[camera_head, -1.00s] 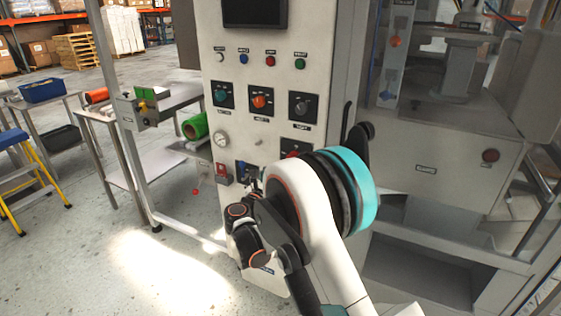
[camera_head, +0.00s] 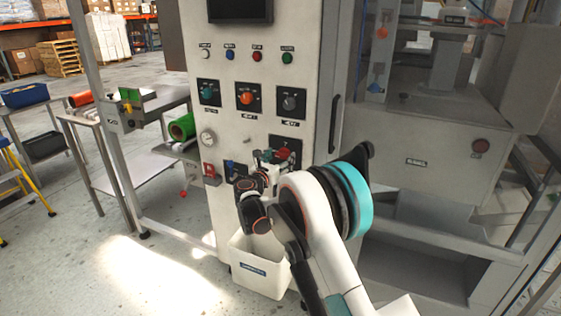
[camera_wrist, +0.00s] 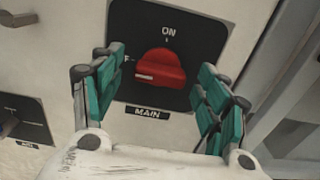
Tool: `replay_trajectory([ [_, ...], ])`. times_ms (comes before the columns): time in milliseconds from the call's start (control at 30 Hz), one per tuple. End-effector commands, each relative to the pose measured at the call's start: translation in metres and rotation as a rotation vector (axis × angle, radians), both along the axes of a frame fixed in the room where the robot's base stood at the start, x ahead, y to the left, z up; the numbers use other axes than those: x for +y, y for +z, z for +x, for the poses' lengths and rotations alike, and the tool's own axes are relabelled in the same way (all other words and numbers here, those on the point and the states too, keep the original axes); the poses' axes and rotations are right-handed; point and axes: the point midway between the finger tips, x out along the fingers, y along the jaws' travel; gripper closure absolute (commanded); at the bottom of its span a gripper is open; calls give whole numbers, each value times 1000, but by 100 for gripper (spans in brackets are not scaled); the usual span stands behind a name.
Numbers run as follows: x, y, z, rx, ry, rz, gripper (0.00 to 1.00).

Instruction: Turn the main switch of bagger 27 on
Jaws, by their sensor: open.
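The main switch (camera_wrist: 160,68) is a red rotary knob on a black plate (camera_wrist: 190,28) marked ON at the top and MAIN below. The white mark on the knob is at its left, toward a label partly hidden by a finger. In the head view the red knob (camera_head: 284,153) is low on the cabinet front, partly covered by my gripper (camera_head: 268,157). In the wrist view my gripper (camera_wrist: 158,75) is open, its teal fingers on the left and right of the knob with gaps between. How near the fingertips are to the plate is hard to tell.
A white bin (camera_head: 258,275) is below. A grey machine (camera_head: 425,165) stands at the right.

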Motion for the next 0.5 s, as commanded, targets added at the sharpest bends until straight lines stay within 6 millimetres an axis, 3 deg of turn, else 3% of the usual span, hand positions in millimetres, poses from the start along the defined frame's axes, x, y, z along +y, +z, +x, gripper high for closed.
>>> replay_trajectory([
  [400, -3, 1, 8, 0, 0, 0, 32],
  [500, -3, 1, 8, 0, 0, 0, 52],
])
